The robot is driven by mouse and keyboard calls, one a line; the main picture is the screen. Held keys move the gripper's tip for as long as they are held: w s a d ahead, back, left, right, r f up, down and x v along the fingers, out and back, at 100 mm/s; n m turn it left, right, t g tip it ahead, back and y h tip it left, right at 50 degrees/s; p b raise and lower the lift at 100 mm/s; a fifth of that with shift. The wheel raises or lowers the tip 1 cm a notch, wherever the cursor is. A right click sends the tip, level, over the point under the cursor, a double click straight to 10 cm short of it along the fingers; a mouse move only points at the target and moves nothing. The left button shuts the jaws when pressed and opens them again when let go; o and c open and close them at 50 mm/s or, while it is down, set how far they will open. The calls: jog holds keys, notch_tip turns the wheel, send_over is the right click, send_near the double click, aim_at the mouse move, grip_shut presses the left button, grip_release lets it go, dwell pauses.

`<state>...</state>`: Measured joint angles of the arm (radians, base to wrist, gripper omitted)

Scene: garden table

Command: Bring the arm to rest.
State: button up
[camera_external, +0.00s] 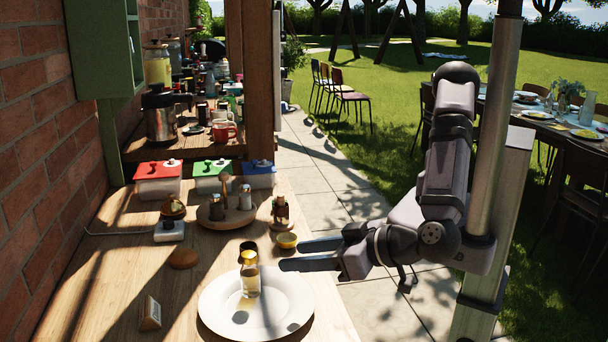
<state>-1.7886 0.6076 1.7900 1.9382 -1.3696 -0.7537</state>
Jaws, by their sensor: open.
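My gripper (308,254) is open and empty, its two dark fingers reaching left over the right edge of the wooden counter (205,262). Its fingertips are just right of a small glass jar (250,276) that appears to stand upright on a white plate (218,302). No contact between the fingers and the jar can be seen. My arm is folded up beside a metal post, to the right of the counter.
A yellow bowl (287,241) and a small dark-topped figure (281,212) stand just behind the fingers. A round wooden tray (226,219) holds shakers. Lidded boxes (158,182) line the back. A small sign (150,313) stands at front left. Right of the counter is open paving.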

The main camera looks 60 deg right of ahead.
dwell(0.3)
jog(key=shift+g+y, duration=0.4)
jog(key=shift+y, duration=0.1)
jog(key=w, duration=0.8)
jog(key=w+r, duration=0.1)
jog(key=w, duration=0.3)
jog(key=shift+w+a, duration=0.2)
jog(key=shift+a, duration=0.15)
jog(key=w+d+n+g+y, duration=0.1)
jog(key=w+d, duration=0.4)
jog(key=w, duration=0.3)
jog(key=w+d+g+y, duration=0.1)
jog(key=w+d, duration=0.4)
jog(key=w, duration=0.3)
jog(key=w+d+f+n+g, duration=0.1)
jog(key=w+d+g, duration=0.15)
jog(key=d, duration=1.25)
jog(key=s+d+f+m+g+h, duration=0.1)
jog(key=s+d+f+g, duration=0.2)
jog(key=s+d, duration=0.5)
jog(key=s+d+f+m+g+h, duration=0.1)
jog(key=s+d+f+g, duration=0.3)
jog(key=d, duration=0.6)
jog(key=s+d+r+m+g+h+p, duration=0.1)
jog(key=s+h+p, duration=0.1)
jog(key=s, duration=0.8)
jog(key=shift+s+d, duration=0.3)
jog(key=shift+s, duration=0.1)
